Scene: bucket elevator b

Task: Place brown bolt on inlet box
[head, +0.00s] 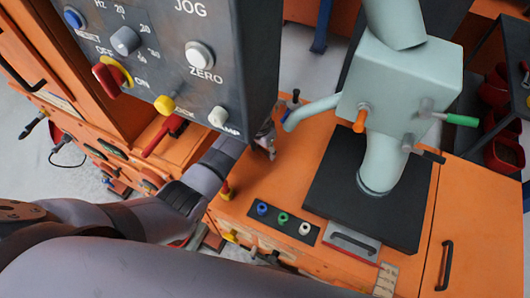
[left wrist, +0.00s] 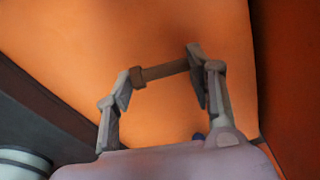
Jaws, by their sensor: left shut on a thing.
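In the left wrist view a brown bolt (left wrist: 165,71) lies crosswise between the two fingertips of my left gripper (left wrist: 160,74), which is shut on it. An orange surface fills the view behind it. In the head view my left gripper (head: 264,141) is over the orange bench, just right of the grey control panel's lower edge. I cannot make out the bolt there. A pale grey-green box (head: 400,88) with a thick pipe above and below stands to the right of the gripper; it may be the inlet box. My right gripper is not in view.
The grey control panel (head: 185,60) hangs close to my left arm. A black plate (head: 325,190) carries the pale pipe. A strip with blue, green and white knobs (head: 284,219) lies on the orange bench (head: 290,178). A side pipe (head: 314,108) reaches toward my gripper.

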